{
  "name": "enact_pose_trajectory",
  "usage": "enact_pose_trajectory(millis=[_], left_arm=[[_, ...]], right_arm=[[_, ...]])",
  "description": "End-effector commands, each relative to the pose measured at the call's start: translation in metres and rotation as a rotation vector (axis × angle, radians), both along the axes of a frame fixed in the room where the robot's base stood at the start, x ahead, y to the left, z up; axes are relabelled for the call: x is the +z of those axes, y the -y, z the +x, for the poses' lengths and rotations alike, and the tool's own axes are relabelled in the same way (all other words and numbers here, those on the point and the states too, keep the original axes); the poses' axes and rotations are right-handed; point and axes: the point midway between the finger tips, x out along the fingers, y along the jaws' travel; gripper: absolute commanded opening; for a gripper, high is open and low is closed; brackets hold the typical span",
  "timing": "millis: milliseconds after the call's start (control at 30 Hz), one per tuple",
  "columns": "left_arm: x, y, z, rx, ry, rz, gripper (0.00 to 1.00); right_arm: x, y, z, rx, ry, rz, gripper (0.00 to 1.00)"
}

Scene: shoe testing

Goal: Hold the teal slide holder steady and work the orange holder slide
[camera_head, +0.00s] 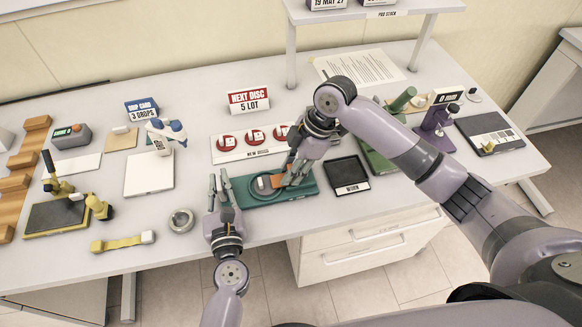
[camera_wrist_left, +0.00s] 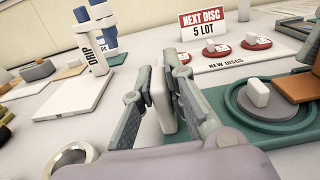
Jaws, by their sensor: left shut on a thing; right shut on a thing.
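The teal slide holder (camera_head: 262,196) lies flat on the table, with a round ring on its left half; it also shows in the left wrist view (camera_wrist_left: 285,130). A small white block (camera_wrist_left: 257,93) stands inside the ring. The orange slide (camera_head: 275,180) lies on the holder to the right of the ring, and its edge shows in the left wrist view (camera_wrist_left: 296,88). My left gripper (camera_head: 225,186) is at the holder's left end, shut on an upright white tab (camera_wrist_left: 161,97). My right gripper (camera_head: 291,177) is over the orange slide and shut on it; its fingers hide the exact contact.
Behind the holder is a white strip with red discs (camera_head: 255,136) and a "NEXT DISC" sign (camera_head: 249,100). A black tray (camera_head: 347,174) is close on the right. A metal ring (camera_head: 181,221) and a yellow tool (camera_head: 122,242) lie left. A white pad (camera_head: 149,173) lies further back.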

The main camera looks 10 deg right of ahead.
Motion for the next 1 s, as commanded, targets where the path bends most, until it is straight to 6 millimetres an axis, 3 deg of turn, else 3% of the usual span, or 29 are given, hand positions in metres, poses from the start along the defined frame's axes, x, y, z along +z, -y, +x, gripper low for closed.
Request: enact_pose_trajectory(millis=[300,567,600,867,1000], left_arm=[[0.0,-0.001,0.0,0.003,-0.001,0.001,0.0],[-0.001,-0.003,0.0,0.008,0.0,0.002,0.0],[-0.001,-0.004,0.0,0.009,0.0,0.002,0.0],[-0.001,-0.001,0.0,0.003,-0.001,0.002,0.0],[-0.001,-0.001,0.0,0.002,-0.001,0.001,0.0]], right_arm=[[0.0,0.031,0.0,-0.002,0.0,-0.003,0.0],[0.0,0.032,0.0,-0.001,0.001,-0.004,0.0],[0.0,0.032,0.0,-0.002,0.0,-0.004,0.3],[0.0,0.031,0.0,-0.001,0.0,-0.002,0.47],[0.0,0.031,0.0,0.0,0.0,-0.001,0.48]])
